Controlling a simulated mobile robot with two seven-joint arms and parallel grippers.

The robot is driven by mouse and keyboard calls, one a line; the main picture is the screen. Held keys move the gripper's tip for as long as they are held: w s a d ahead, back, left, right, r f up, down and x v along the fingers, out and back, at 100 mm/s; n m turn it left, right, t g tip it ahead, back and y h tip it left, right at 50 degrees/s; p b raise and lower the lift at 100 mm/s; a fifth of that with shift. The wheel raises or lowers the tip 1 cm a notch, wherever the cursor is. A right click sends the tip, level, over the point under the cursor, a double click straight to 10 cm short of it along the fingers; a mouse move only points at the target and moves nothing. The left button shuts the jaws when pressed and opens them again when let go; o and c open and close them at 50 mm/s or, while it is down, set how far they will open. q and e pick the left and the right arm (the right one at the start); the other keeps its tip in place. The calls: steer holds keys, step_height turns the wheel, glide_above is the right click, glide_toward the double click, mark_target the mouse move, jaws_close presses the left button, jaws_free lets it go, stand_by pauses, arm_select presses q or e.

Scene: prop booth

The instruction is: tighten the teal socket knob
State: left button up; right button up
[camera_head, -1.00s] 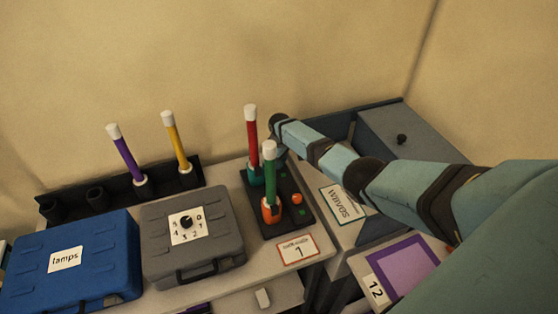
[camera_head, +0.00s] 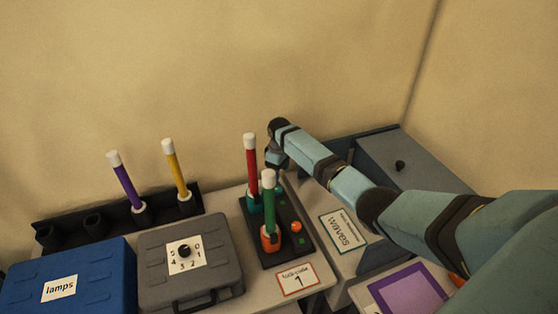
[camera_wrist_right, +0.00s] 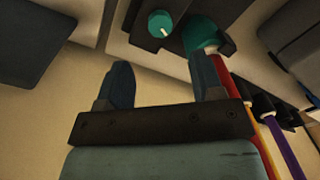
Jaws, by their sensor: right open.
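The teal socket knob (camera_wrist_right: 160,22), round with a white mark, sits on the dark socket board (camera_wrist_right: 145,42) in the right wrist view. Beside it is the teal socket (camera_wrist_right: 200,36); it also shows in the head view (camera_head: 254,204) with the red wand (camera_head: 251,165) standing in it. In the head view the knob is mostly hidden behind the wands. My right gripper (camera_wrist_right: 162,70) is open and empty, its fingers apart and pointing toward the knob without touching it. In the head view the right gripper (camera_head: 275,157) is behind the red wand, above the board's far end.
A green wand (camera_head: 269,210) stands in the orange socket (camera_head: 270,238), with an orange knob (camera_head: 296,227) beside it. A grey case (camera_head: 190,275) and blue case (camera_head: 110,275) are at left. Purple and yellow wands stand in the rear rack (camera_head: 70,228). A grey drawer unit is right.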

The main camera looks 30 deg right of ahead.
step_height(320, 180, up, 5)
steer(key=shift+f, duration=0.1)
stand_by(0.7)
